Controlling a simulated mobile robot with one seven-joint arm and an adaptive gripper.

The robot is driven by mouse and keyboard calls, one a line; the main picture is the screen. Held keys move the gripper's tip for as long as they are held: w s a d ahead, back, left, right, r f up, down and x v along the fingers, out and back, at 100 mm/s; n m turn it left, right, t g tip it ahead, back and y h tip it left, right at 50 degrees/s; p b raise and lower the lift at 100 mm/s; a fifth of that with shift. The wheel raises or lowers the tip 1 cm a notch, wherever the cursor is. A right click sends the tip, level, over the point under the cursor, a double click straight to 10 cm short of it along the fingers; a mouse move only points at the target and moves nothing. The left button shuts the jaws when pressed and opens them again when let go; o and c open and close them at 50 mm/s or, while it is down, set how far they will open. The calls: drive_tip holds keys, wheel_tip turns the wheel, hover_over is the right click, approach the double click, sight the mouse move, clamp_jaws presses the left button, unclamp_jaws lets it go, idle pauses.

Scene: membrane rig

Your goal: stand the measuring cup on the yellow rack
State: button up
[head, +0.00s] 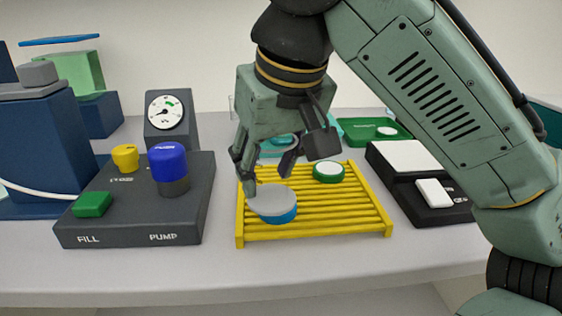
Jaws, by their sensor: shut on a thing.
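The yellow slatted rack (340,221) lies on the pale bench, in the middle of the head view. A low round thing, blue at the side with a flat grey top (275,201), is at its left part, under my fingertips. I take it for the measuring cup, though its shape is not clear. My gripper (268,184) points down over the rack's left part and is shut on it. The left fingertip meets its left edge. Whether its base touches the slats I cannot tell. A green disc with a white top (328,172) sits on the rack's back part.
A dark panel (125,222) with green, yellow and blue knobs stands left of the rack, a gauge (167,110) behind it. A black device with a white plate (405,157) is at the right. A green item (371,132) lies behind. The rack's front right is bare.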

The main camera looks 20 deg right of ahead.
drive_tip(key=w+d, duration=0.1)
drive_tip(key=w, duration=0.3)
drive_tip(key=w+d+p, duration=0.1)
drive_tip(key=w+d, duration=0.1)
drive_tip(key=w, duration=0.2)
drive_tip(key=w+d+f+p, duration=0.1)
drive_tip(key=w, duration=0.3)
drive_tip(key=shift+d, duration=0.2)
drive_tip(key=x, duration=0.3)
drive_tip(key=shift+s+d+f, duration=0.2)
drive_tip(key=shift+f, duration=0.3)
drive_tip(key=shift+f, duration=0.15)
drive_tip(key=o, duration=1.2)
drive_tip(key=v, duration=1.2)
drive_tip(key=shift+r, duration=0.2)
